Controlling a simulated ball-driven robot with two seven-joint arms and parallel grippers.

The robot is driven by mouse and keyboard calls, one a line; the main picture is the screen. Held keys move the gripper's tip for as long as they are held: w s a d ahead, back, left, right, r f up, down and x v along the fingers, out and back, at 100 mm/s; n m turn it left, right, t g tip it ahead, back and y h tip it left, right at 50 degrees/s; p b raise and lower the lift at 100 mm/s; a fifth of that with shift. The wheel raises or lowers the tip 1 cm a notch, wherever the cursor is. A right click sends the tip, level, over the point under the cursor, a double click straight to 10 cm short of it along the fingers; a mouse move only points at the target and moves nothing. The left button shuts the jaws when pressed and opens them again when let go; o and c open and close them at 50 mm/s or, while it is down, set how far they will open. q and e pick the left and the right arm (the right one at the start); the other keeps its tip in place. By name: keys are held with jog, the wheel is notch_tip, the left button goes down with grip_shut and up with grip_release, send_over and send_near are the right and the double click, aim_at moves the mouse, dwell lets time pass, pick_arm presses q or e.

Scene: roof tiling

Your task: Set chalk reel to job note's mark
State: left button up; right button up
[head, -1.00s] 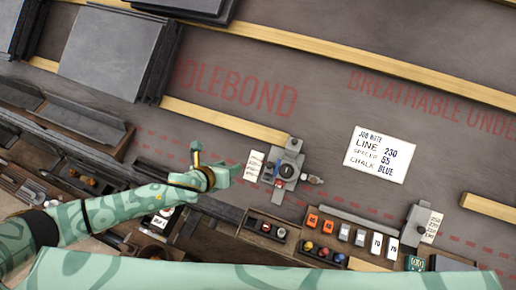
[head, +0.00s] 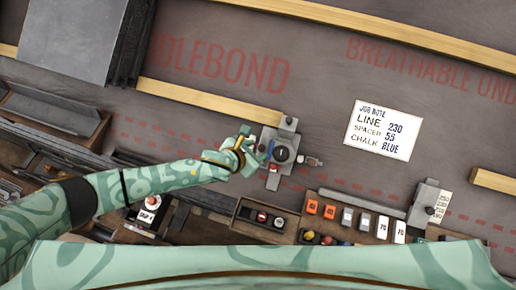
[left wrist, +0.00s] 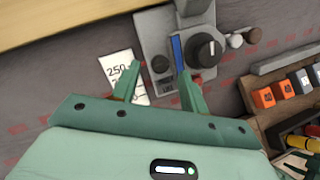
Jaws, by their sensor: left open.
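The chalk reel (head: 270,178) is a grey block on the dark roof underlay, with a round black dial (head: 281,153) bearing a white pointer line. In the left wrist view the dial (left wrist: 208,50) stands right of a blue strip (left wrist: 178,52) and a small dark knob (left wrist: 160,64). My left gripper (head: 252,150) is open and empty at the reel's left side, its fingers reaching over the block's near part. Whether they touch it I cannot tell. A white number card (left wrist: 118,68) lies partly behind the left finger; "250" is readable. The job note (head: 383,131) reads line 230, spacer 55, chalk blue.
A wooden tray (head: 300,228) with orange, grey and white blocks lies right of the reel. A second grey device (head: 424,203) with a number card stands further right. Wooden battens (head: 210,100) cross the roof. Dark slates (head: 70,40) are stacked upper left.

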pick_arm(q)
jog(key=shift+b+x, duration=0.35)
jog(key=shift+x, duration=0.75)
jog(key=shift+c, duration=0.3)
grip_shut()
jog(key=shift+s+a+f+p, duration=0.2)
jog(key=shift+s+f+p, duration=0.2)
jog(key=shift+s, duration=0.25)
jog(key=shift+s+a+f, duration=0.1)
jog(key=shift+s+f, duration=0.1)
jog(key=shift+o, duration=0.3)
grip_release()
